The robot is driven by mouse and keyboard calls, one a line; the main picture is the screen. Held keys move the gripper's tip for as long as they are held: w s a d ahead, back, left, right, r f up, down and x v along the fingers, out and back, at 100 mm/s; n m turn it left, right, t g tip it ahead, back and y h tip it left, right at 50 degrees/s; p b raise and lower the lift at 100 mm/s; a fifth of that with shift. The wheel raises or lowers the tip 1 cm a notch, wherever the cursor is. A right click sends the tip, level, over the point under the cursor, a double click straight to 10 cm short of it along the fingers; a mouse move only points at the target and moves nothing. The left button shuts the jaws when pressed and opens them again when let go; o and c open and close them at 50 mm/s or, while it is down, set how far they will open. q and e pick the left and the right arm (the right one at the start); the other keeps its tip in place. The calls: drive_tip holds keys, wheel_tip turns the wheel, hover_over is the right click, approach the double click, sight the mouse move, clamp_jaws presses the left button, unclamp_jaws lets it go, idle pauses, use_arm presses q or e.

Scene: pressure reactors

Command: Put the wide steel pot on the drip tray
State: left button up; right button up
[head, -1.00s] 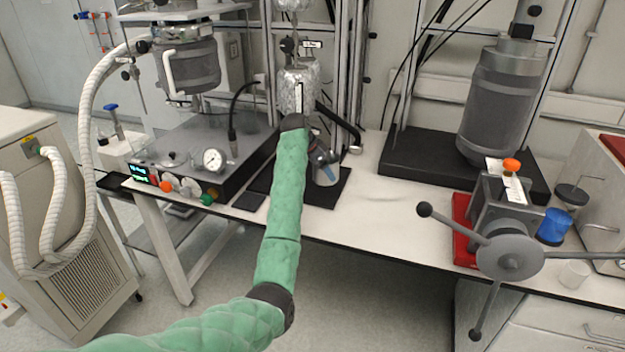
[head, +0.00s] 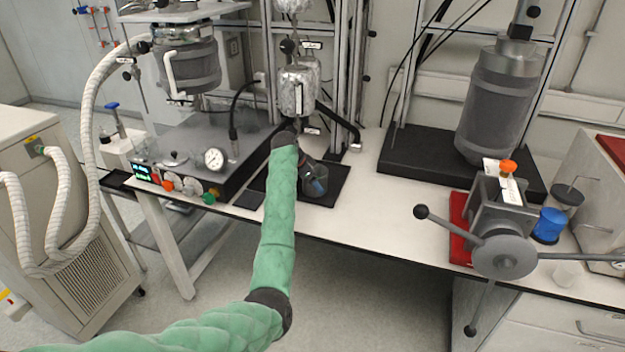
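A small grey see-through-looking vessel, which I take for the wide steel pot (head: 314,188), is at the black drip tray (head: 331,197) below the foil-wrapped reactor. Its base appears to be over or on the tray's middle; a small gap cannot be ruled out. My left gripper (head: 317,184) reaches in from above and left, with a bluish fingertip at the pot's rim. It appears shut on the pot, but the fingers are small and partly hidden by my wrist. My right gripper is not in view.
The foil-wrapped reactor (head: 298,92) hangs close above. A dark control box with a gauge (head: 214,158) stands to the left. Bare white bench (head: 385,210) lies to the right, before a handled press (head: 503,235) and a blue cup (head: 549,226).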

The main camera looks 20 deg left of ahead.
use_arm(q)
drive_tip(key=o, duration=1.3)
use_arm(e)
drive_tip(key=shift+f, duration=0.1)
use_arm(q)
drive_tip(key=shift+a+r, duration=0.1)
drive_tip(key=shift+r, duration=0.1)
drive_tip(key=shift+b+v, duration=1.5)
drive_tip(key=shift+v, duration=4.4)
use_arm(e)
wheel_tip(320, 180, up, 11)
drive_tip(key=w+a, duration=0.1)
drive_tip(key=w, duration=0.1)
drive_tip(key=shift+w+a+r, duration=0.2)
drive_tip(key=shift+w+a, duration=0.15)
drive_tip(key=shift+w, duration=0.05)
use_arm(q)
drive_tip(key=shift+s, duration=0.1)
